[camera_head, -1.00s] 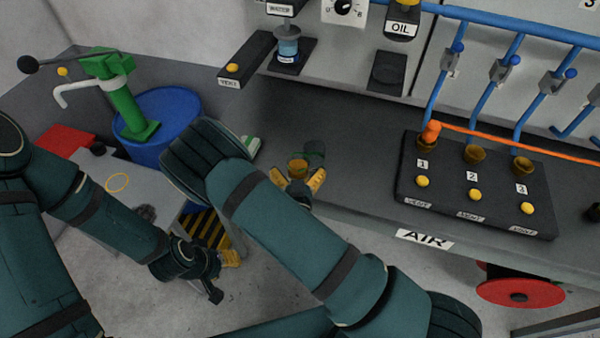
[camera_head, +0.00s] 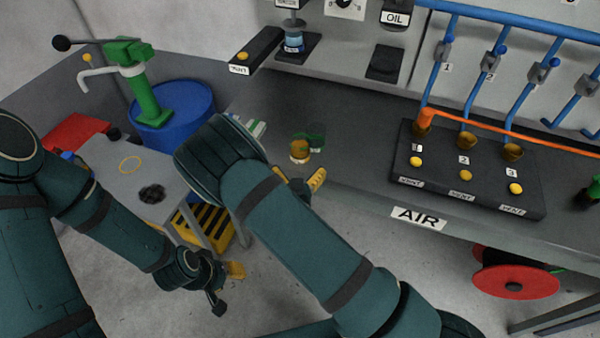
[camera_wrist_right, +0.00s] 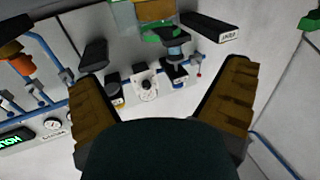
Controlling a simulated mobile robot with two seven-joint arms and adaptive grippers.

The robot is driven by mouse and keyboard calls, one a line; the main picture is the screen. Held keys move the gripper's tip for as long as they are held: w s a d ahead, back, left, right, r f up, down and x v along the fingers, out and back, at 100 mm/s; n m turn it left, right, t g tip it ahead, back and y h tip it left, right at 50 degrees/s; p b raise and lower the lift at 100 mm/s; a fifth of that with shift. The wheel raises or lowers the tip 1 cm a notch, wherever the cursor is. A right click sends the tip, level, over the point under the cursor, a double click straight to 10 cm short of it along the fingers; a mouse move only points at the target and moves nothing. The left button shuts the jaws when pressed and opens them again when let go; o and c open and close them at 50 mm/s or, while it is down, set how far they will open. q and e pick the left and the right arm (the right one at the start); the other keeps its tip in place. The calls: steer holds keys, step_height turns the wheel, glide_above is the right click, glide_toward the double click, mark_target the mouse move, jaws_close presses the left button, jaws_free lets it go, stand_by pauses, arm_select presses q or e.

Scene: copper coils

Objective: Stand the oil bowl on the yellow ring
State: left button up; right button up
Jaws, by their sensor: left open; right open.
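The small amber bowl (camera_head: 300,152), which I take for the oil bowl, appears on the dark bench near its front edge, beside a dark green thing (camera_head: 317,137). The yellow ring (camera_head: 130,163) lies flat and empty on a small grey table (camera_head: 112,180) at the left. My right gripper (camera_head: 300,182) is open and empty, just in front of the bowl and apart from it. In the right wrist view its spread fingers (camera_wrist_right: 165,105) hold nothing; an amber thing (camera_wrist_right: 155,10) shows at the top edge. My left gripper (camera_head: 228,284) is open and low, in front of the small table.
A blue drum (camera_head: 190,110) with a green pump (camera_head: 150,100) stands behind the small table. A dark round piece (camera_head: 152,194) lies on that table. A black panel (camera_head: 470,185) with amber cups and yellow buttons fills the bench's right. Bare bench lies between bowl and panel.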

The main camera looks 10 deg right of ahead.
steer(key=s+f+g+y, duration=0.5)
steer(key=s+f+g, duration=0.7)
steer(key=s+f, duration=0.1)
steer(key=shift+s+f+m, duration=0.35)
steer(key=shift+m, duration=0.05)
steer(key=shift+o, duration=0.3)
steer(key=s+a+r+n+g+y, duration=0.2)
steer(key=s+a+g+y, duration=0.1)
steer(key=s, duration=0.4)
steer(key=shift+s+r+g+y, duration=0.2)
steer(key=shift+r+g+y, duration=0.1)
steer(key=shift+r+y, duration=0.1)
steer(key=shift+a, duration=0.2)
